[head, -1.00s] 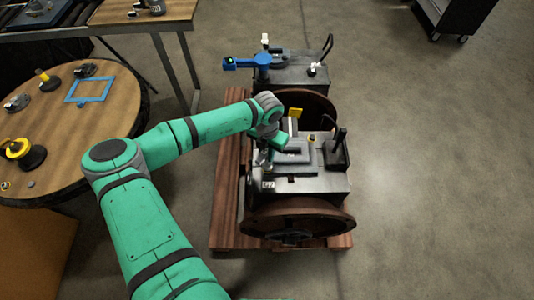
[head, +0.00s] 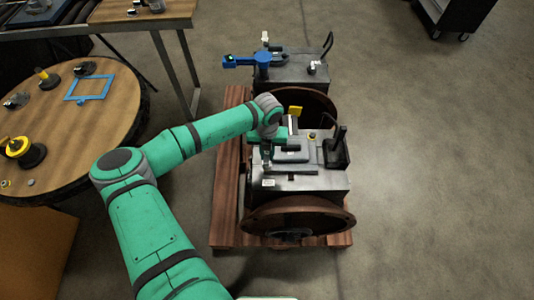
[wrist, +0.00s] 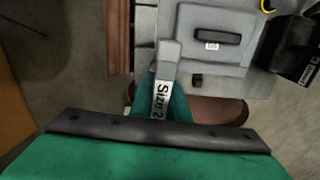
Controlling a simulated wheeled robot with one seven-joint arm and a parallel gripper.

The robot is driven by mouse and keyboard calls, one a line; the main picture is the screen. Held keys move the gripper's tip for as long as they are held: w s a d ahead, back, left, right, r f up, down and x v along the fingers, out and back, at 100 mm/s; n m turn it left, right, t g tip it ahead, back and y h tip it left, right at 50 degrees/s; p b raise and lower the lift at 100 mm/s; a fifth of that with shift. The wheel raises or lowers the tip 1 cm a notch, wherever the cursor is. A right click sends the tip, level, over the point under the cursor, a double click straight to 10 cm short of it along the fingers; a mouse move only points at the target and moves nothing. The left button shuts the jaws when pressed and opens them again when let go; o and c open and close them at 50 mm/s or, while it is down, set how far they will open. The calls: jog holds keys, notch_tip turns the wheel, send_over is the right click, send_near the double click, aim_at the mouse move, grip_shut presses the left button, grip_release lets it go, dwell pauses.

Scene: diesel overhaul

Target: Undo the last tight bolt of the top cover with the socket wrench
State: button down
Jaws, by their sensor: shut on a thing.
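The top cover is a raised grey plate with a dark handle (head: 292,148) on the near engine block; it also shows in the wrist view (wrist: 205,55). My gripper (wrist: 160,108) is shut on the socket wrench (wrist: 168,56), a grey tool with a white label starting "Size 2". The wrench lies along the left edge of the cover in the wrist view. In the head view my gripper (head: 270,135) is over the left side of the cover, and a vertical grey part below it looks like the wrench (head: 267,155). The tight bolt and the socket's seat on it cannot be made out.
The engine stands on a red-brown wooden pallet (head: 226,190). A black upright part (head: 337,150) stands right of the cover, and a yellow piece (head: 295,110) behind it. A blue tool (head: 262,60) is on the far block.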

jog(key=n, duration=0.3)
jog(key=shift+n, duration=0.3)
jog(key=n, duration=0.4)
jog(key=shift+n, duration=0.3)
jog(key=n, duration=0.6)
jog(key=shift+n, duration=0.4)
jog(key=n, duration=0.7)
jog(key=shift+r, duration=0.1)
jog(key=n, duration=0.5)
jog(key=shift+w+n, duration=0.1)
jog(key=shift+n, duration=0.3)
jog(key=shift+r, duration=0.1)
